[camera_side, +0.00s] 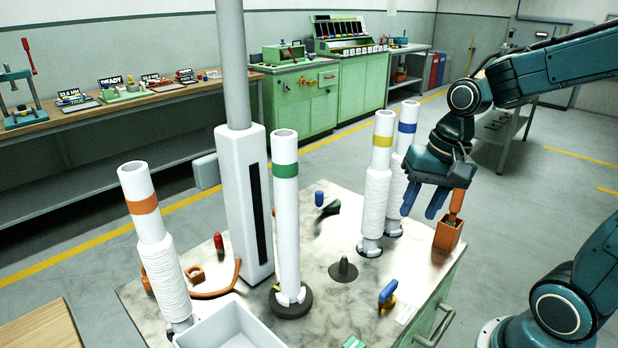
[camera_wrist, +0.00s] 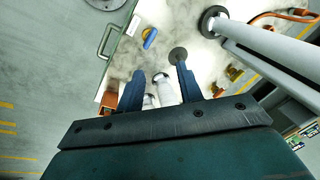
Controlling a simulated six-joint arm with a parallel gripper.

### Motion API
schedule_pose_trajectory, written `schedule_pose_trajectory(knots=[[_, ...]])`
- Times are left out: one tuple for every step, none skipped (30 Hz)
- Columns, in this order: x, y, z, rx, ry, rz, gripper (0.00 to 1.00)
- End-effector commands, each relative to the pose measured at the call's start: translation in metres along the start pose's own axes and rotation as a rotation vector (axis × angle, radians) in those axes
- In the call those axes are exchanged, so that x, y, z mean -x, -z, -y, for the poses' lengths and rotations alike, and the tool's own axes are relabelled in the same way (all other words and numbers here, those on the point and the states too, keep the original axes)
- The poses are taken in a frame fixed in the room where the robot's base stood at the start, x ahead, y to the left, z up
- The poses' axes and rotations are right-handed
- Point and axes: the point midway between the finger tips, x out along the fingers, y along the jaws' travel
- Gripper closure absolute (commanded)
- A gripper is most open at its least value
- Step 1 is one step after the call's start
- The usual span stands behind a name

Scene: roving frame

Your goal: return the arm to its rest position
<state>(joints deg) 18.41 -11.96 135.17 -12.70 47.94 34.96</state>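My gripper (camera_side: 420,212) hangs above the back right of the bench, with its two blue fingers pointing down and spread apart. In the wrist view my gripper (camera_wrist: 160,69) is open, and nothing is held between the fingers. An orange box (camera_side: 447,237) with an orange-handled tool (camera_side: 456,203) standing in it is at the bench's right edge, close to the fingers. The box also shows beside the left finger in the wrist view (camera_wrist: 110,99). I cannot tell the exact gap between gripper and box.
White tubes with yellow (camera_side: 382,141), blue (camera_side: 407,128), green (camera_side: 285,170) and orange (camera_side: 143,205) bands stand upright or tilted around the marble bench top (camera_side: 335,310). A white column (camera_side: 243,200) rises behind. A blue-handled tool (camera_side: 387,294) stands at the front right. A white tray (camera_side: 228,328) is in front.

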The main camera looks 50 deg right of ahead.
Motion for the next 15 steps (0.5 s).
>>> schedule_pose_trajectory(knots=[[0.008,-0.007,0.002,0.059,0.006,-0.027,0.64],[0.011,-0.01,0.003,0.092,0.006,-0.041,0.64],[0.016,-0.015,0.003,0.139,0.009,-0.059,0.64],[0.02,-0.019,0.004,0.172,0.01,-0.073,0.64],[0.024,-0.022,0.004,0.205,0.011,-0.088,0.64],[0.028,-0.027,0.004,0.251,0.013,-0.105,0.64],[0.031,-0.031,0.003,0.283,0.014,-0.119,0.64],[0.034,-0.034,0.003,0.317,0.015,-0.133,0.64],[0.039,-0.039,0.003,0.361,0.017,-0.152,0.64],[0.042,-0.042,0.002,0.394,0.019,-0.166,0.64],[0.045,-0.045,0.002,0.426,0.019,-0.181,0.64],[0.049,-0.05,0.001,0.471,0.022,-0.199,0.64],[0.051,-0.054,0.0,0.502,0.022,-0.212,0.64],[0.054,-0.057,-0.001,0.532,0.023,-0.227,0.64],[0.057,-0.061,-0.002,0.572,0.025,-0.244,0.64]])
